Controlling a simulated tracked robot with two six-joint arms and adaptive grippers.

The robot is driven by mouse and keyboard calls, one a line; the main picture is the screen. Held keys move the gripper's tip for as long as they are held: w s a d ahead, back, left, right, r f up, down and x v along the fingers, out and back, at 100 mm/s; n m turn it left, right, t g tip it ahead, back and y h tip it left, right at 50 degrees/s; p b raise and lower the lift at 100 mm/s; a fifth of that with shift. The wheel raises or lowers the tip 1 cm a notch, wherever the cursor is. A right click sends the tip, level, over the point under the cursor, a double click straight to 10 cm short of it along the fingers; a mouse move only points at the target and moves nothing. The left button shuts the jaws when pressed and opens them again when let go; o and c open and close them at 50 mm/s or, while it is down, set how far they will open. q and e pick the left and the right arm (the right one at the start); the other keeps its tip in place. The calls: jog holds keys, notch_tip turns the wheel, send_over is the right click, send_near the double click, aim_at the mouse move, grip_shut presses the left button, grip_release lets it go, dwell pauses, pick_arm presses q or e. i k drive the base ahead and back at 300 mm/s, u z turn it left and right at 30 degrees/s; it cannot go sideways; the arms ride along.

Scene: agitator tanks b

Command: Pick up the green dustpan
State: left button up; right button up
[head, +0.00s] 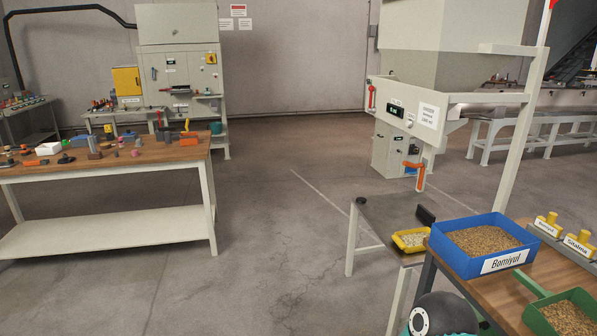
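A green pan-shaped container (543,302) is at the bottom right of the head view, at the front of the wooden-topped table (454,285). It holds brownish granules, and a green strip like a handle reaches from it toward the upper left. It looks like the green dustpan, but the picture's edge cuts it off, so I cannot be certain. Neither of my grippers shows in this view.
A blue bin (457,259) labelled "Bomiyul" stands behind the green container. Yellow-handled pieces (578,243) sit to its right. A yellow tray (402,243) rests on a low dark table (373,222). A cluttered workbench (120,165) stands left. The middle floor is clear.

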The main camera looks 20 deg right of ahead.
aim_at(573, 312)
jog(key=z, duration=0.4)
jog(key=i, duration=1.15)
jog(key=z, duration=1.2)
jog(key=i, duration=0.75)
jog(key=z, duration=0.4)
jog(key=k, duration=0.95)
jog(key=z, duration=0.2)
jog(key=i, duration=0.95)
jog(key=u, duration=0.1)
